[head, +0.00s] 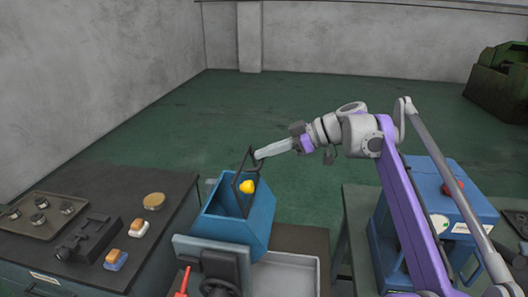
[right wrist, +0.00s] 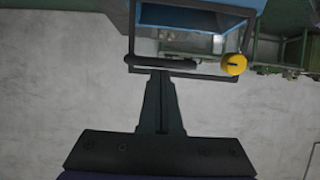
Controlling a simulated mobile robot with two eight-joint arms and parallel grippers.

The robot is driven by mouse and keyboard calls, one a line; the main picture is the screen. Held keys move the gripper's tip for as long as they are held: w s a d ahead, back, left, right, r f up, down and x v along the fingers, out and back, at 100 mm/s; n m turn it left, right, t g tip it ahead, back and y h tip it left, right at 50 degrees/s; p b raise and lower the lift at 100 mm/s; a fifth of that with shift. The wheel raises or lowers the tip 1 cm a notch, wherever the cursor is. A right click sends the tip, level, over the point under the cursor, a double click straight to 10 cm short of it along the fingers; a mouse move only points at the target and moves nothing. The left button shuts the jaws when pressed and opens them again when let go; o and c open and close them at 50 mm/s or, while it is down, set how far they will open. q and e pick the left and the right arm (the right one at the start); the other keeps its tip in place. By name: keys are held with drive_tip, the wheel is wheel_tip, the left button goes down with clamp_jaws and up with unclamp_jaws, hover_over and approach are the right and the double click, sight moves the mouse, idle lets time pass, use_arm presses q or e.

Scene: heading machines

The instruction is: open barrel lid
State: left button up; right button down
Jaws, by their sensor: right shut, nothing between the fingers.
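The blue barrel (head: 232,220) is an angular box in the lower middle of the head view. A thin dark frame (head: 239,166) stands tilted over it, with a round yellow knob (head: 247,187) near it. Which part is the lid is hard to tell. My right gripper (head: 257,155) reaches in from the right, shut and empty, with its tips at the frame's upper end. In the right wrist view its shut fingers (right wrist: 161,90) end at a dark bar (right wrist: 165,65). The yellow knob (right wrist: 233,64) is right of them, and the blue barrel (right wrist: 195,20) is beyond. My left gripper is out of view.
A grey tray (head: 285,275) lies below the barrel. A blue machine (head: 445,190) stands at right.

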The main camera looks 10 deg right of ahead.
drive_tip(key=shift+s+d+f+t+y, duration=0.15)
drive_tip(key=shift+d+y, duration=0.1)
drive_tip(key=shift+d, duration=0.1)
drive_tip(key=shift+s+d+f+t+y, duration=0.1)
drive_tip(key=shift+s+d+t+y, duration=0.05)
drive_tip(key=shift+d+y, duration=0.15)
drive_tip(key=shift+s+d+f+t+y+b, duration=0.15)
drive_tip(key=shift+s+d+f+t+y, duration=0.1)
drive_tip(key=shift+d+f+y, duration=0.25)
drive_tip(key=shift+s+d+f+t+y+b, duration=0.25)
drive_tip(key=shift+d+f+y, duration=0.1)
drive_tip(key=shift+d+y, duration=0.35)
drive_tip(key=shift+s+d+f+t+y+b, duration=0.1)
drive_tip(key=shift+s+d+f+t+y, duration=0.15)
drive_tip(key=shift+d+f+y, duration=0.3)
drive_tip(key=shift+d+r, duration=0.1)
